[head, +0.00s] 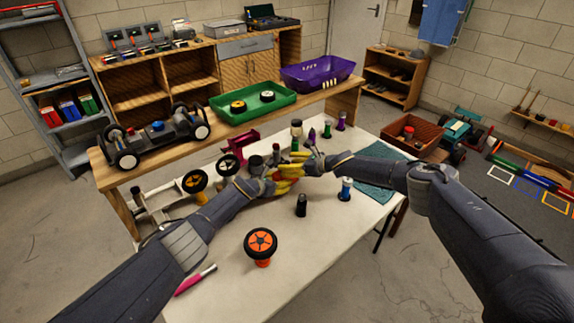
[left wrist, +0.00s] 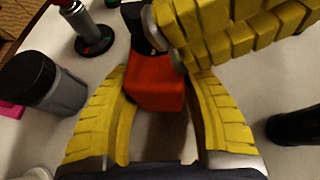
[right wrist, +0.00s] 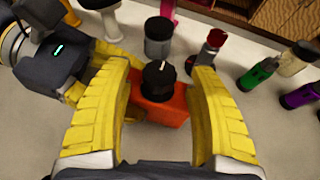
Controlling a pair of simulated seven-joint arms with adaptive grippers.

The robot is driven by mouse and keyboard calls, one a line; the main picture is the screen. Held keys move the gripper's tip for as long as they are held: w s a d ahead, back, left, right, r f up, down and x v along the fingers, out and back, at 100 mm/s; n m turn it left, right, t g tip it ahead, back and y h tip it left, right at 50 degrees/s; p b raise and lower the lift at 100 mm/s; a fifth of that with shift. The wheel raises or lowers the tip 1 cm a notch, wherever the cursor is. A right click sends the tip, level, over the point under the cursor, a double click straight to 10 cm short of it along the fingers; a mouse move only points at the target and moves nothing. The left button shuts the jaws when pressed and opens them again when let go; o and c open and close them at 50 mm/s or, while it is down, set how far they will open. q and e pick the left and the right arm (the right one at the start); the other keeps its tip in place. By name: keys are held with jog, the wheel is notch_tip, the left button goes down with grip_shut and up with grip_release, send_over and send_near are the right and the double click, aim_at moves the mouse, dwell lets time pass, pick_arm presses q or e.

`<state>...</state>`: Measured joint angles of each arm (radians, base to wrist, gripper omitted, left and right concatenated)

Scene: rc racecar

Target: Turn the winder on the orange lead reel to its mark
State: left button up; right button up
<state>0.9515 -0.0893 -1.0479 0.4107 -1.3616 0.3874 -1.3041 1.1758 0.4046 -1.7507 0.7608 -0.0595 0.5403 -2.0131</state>
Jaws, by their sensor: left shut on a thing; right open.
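The orange lead reel (left wrist: 155,88) is a small orange block, gripped between the yellow fingers of my left gripper (left wrist: 158,95). Its black winder knob (right wrist: 158,80) has a white line on top and shows in the right wrist view above the orange body (right wrist: 168,110). My right gripper (right wrist: 158,72) is open, with its fingers on either side of the knob; contact cannot be told. In the head view both grippers meet over the table's middle, the left (head: 283,188) and the right (head: 302,166), and largely hide the reel. The mark for the winder cannot be made out.
A dark grey canister (right wrist: 159,36) stands close behind the reel. Bottles in green (right wrist: 257,74) and purple (right wrist: 300,96) stand to its right. On the white table (head: 325,245) are a black pot (head: 301,206), a blue-and-white bottle (head: 345,190) and an orange-hubbed wheel (head: 261,243).

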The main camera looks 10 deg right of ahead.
jog(key=shift+w+a+f, duration=0.15)
jog(key=shift+w+a, duration=0.1)
jog(key=shift+a, duration=0.05)
jog(key=c, duration=1.2)
